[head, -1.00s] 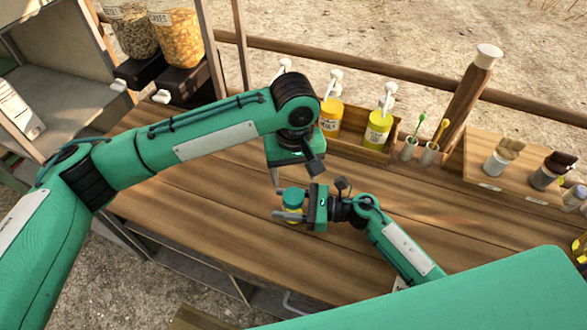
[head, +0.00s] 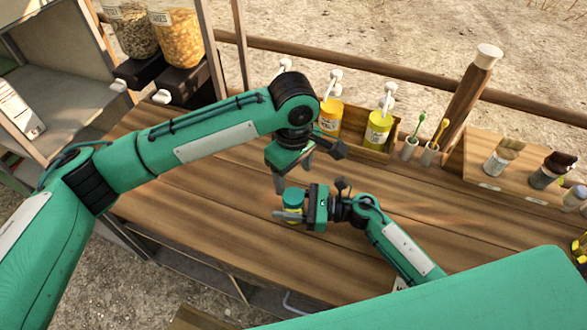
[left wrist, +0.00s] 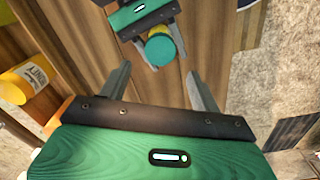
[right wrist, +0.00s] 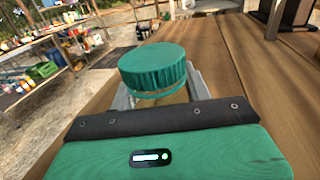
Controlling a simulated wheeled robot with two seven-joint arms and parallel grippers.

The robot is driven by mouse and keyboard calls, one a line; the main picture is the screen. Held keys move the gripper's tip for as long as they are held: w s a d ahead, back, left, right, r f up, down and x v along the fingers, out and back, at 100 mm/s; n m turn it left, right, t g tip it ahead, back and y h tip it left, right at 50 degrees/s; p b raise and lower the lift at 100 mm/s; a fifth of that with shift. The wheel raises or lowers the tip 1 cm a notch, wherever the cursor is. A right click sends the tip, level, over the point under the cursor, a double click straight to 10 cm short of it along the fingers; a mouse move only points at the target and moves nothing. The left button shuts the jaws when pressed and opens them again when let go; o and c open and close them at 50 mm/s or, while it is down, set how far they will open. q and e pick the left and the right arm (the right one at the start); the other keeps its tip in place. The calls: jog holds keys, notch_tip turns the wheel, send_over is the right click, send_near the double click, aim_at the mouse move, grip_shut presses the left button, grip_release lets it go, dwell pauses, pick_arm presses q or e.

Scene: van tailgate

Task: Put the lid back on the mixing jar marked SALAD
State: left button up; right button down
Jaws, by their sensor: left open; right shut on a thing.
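A small jar with a green lid (head: 293,196) and a yellow part below it stands between the fingers of my right gripper (head: 284,215), low over the counter. In the right wrist view the ribbed green lid (right wrist: 152,66) sits on top, with a thin green ring just under it. I cannot tell whether the lid is tight. The jar's marking is not readable. My right gripper is shut on the jar. My left gripper (head: 293,175) is open and empty above the lid, apart from it. The left wrist view shows the round lid (left wrist: 160,49) ahead, between its fingers.
The wooden counter (head: 190,205) is clear left of the jar. A raised board with jars (head: 502,158) is at right. Large dispensers (head: 175,40) are at back left.

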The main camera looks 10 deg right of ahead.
aim_at(294, 196)
pick_arm(q)
notch_tip(294, 196, down, 8)
jog(key=shift+r, duration=0.1)
dwell(0.4)
